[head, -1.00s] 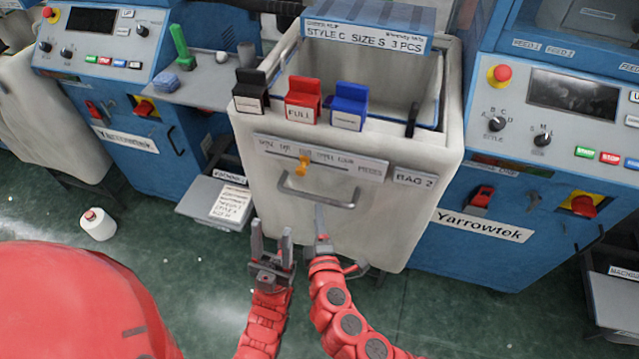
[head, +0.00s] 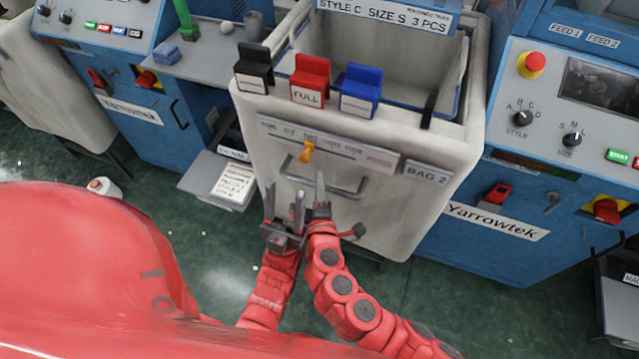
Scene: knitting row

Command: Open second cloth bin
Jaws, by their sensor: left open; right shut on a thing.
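My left gripper (head: 284,206) is open and empty, in front of the bin just left of the handle. The bin's inside looks empty where I can see it. I cannot tell how far the bin is tilted out.
Black (head: 254,68), red "FULL" (head: 310,80) and blue (head: 360,90) tabs sit on the bin's front rim. Blue knitting machines stand on the left (head: 150,128) and right (head: 535,250). A white cone (head: 104,187) stands on the green floor, left of the bin.

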